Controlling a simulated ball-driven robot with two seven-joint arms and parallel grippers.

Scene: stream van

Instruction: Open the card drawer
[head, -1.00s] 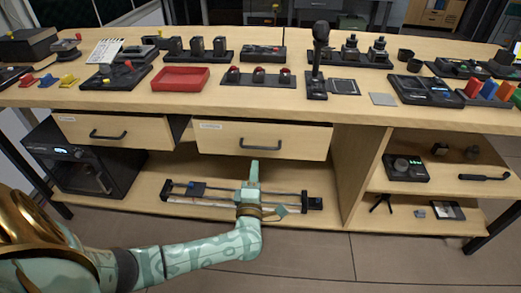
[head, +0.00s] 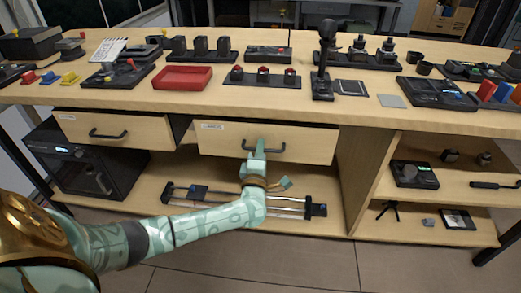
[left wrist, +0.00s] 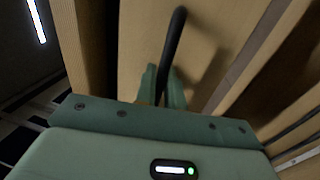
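The right wooden drawer (head: 310,146) under the bench top has a small label too small to read and a dark bar handle (head: 277,149). I cannot tell which drawer is the card drawer. My left gripper (head: 258,146) is at the left part of this handle. In the left wrist view the dark handle (left wrist: 174,42) runs down between the two green fingers (left wrist: 163,88), which sit close on either side of it. The gripper looks shut on it. My right gripper is not in view.
The bench top carries a red tray (head: 183,78), a button panel (head: 262,78) and a joystick (head: 325,60). Below the right drawer lies a slider rail (head: 310,210). A black machine (head: 70,160) stands lower left. Shelves with small devices (head: 414,174) are on the right.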

